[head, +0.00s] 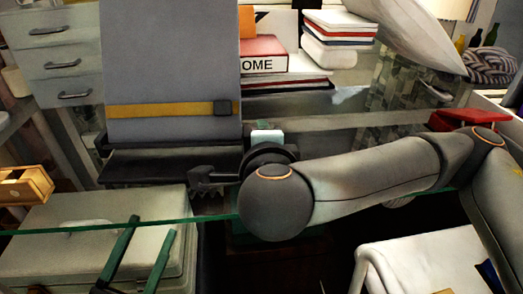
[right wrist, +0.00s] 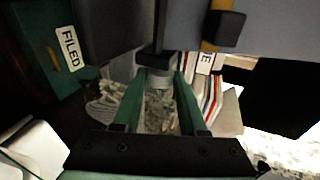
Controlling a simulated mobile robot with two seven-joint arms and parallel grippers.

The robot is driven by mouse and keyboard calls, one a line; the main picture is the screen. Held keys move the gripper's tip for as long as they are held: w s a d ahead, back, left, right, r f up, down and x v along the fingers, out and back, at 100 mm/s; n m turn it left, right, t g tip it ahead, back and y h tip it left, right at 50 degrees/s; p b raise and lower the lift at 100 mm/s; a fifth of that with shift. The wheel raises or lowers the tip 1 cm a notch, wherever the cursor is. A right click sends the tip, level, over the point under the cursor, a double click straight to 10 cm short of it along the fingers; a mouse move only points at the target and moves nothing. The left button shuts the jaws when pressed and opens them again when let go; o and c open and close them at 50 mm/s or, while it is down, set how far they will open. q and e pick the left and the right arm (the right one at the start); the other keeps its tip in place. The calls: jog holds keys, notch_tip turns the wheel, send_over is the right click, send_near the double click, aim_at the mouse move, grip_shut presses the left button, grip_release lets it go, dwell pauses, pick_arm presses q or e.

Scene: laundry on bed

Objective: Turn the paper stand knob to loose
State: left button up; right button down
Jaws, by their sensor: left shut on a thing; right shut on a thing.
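The paper stand (head: 172,60) is a tall grey board on a dark base, with a yellow strap and a square dark buckle. The buckle also shows in the right wrist view (right wrist: 230,27). The stand's knob (right wrist: 160,80) shows as a short grey piece under a dark stem, between the green fingertips of my right gripper (right wrist: 163,80), which is shut on it. In the head view my right wrist hides the knob. My left gripper (head: 153,228) shows as two green fingers over a grey case, at the glass edge; what it holds cannot be made out.
A glass edge (head: 80,228) crosses the view. The grey case (head: 60,220) is at lower left, a small wooden box (head: 25,186) beyond it. A green box labelled FILED (right wrist: 45,55) is at upper left.

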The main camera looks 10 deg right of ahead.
jog(key=f+b, duration=0.1)
jog(key=b, duration=0.1)
jog(key=shift+s+t+b, duration=0.1)
jog(key=shift+t+b, duration=0.3)
pick_arm(q)
jog(key=shift+s+d+r+m+h+b, duration=0.1)
jog(key=shift+s+d+m+h+b, duration=0.3)
jog(key=shift+s+m+h, duration=0.2)
jog(key=shift+s+d+m+h+b, duration=0.4)
jog(key=shift+s+m+h, duration=0.1)
jog(key=shift+s+h, duration=0.2)
pick_arm(e)
jog(key=shift+t, duration=0.6)
jog(key=shift+s+d+r+t, duration=0.1)
jog(key=shift+t, duration=0.2)
pick_arm(q)
jog(key=shift+m+t+h, duration=0.4)
jog(key=shift+m+h, duration=0.1)
jog(key=shift+h, duration=0.4)
jog(key=r, duration=0.1)
jog(key=s+r, duration=0.2)
jog(key=r, duration=0.1)
jog(key=shift+d, duration=0.15)
pick_arm(e)
jog(key=shift+c, duration=2.3)
grip_release()
jog(key=shift+r, duration=0.1)
pick_arm(q)
jog(key=shift+f, duration=0.15)
jog(key=shift+w+f, duration=0.1)
